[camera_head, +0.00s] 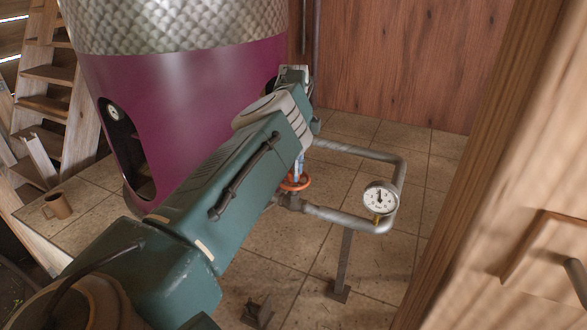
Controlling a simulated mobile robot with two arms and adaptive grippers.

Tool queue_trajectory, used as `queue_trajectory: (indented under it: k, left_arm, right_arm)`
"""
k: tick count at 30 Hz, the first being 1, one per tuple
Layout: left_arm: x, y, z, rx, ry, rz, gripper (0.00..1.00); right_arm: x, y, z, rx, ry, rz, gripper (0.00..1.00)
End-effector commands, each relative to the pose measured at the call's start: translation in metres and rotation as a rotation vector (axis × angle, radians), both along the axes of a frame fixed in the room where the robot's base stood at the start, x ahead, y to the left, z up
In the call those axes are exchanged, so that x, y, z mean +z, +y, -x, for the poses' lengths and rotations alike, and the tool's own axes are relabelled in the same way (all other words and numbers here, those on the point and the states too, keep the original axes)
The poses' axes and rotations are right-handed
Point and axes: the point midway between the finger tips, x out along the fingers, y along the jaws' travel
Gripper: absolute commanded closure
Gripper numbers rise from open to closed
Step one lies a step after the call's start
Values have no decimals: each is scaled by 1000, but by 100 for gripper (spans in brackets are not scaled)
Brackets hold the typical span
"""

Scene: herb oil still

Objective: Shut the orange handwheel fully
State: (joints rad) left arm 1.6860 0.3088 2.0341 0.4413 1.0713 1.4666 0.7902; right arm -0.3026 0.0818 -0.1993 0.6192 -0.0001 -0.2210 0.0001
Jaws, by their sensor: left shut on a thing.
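The orange handwheel (296,183) sits on a grey pipe valve near the middle of the view, low beside the purple still. My left arm reaches across from the lower left and hides part of the wheel and its surroundings. My left gripper (299,168) points down at the wheel from above and is shut on it. Most of the gripper is hidden behind my arm, so the exact finger contact does not show. My right gripper is not in view.
The pipe loop (345,218) carries a round gauge (381,197) right of the wheel and stands on a metal post (343,262). The purple still (190,90) is close behind my arm. A wooden post and door stand at right.

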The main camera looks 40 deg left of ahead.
Motion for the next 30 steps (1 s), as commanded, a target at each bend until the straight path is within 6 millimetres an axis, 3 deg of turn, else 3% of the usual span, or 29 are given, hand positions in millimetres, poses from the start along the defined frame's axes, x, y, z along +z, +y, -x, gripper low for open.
queue_trajectory:
  k: [11, 30]
  left_arm:
    - [-2, 0, 0, -143, 1, -1, 99]
    - [-1, 0, -1, -733, 0, -1, 99]
  right_arm:
    - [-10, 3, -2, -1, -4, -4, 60]
    - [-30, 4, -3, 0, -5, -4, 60]
